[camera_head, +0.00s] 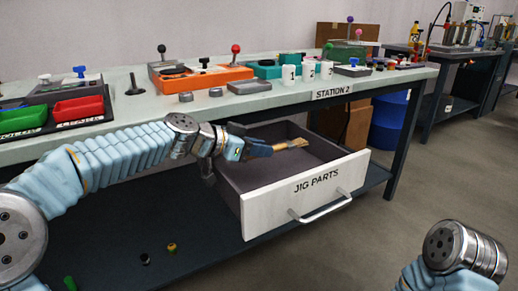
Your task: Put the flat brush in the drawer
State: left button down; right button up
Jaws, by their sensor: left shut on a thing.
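The drawer (262,211) is pulled open under the workbench. Its pale front reads "JIG PARTS" and has a bar handle. My left gripper (268,149) reaches over the open drawer from the left, shut on the flat brush (291,144). The brush's tan bristle end points right, over the back part of the drawer opening; its other end is hidden in the gripper. I cannot tell whether the brush touches the drawer. Of my right arm, only links show at the lower right; its gripper is out of view.
The bench top (135,117) marked "STATION 2" carries an orange fixture (205,78), white cups (307,69), a red bin (78,108) and a green bin (22,118). A blue barrel (392,122) stands behind the drawer to the right. The floor right of the drawer is clear.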

pick_arm(q)
jog(key=shift+f+b, duration=0.45)
jog(key=c, duration=0.9)
grip_release()
jog(key=shift+c, duration=0.2)
jog(key=shift+r, duration=0.1)
jog(key=shift+r+p, duration=0.25)
jog(key=shift+p, duration=0.15)
jog(key=shift+r+p, duration=0.4)
jog(key=shift+p, duration=0.15)
jog(key=v, duration=1.2)
jog(key=shift+f, duration=0.2)
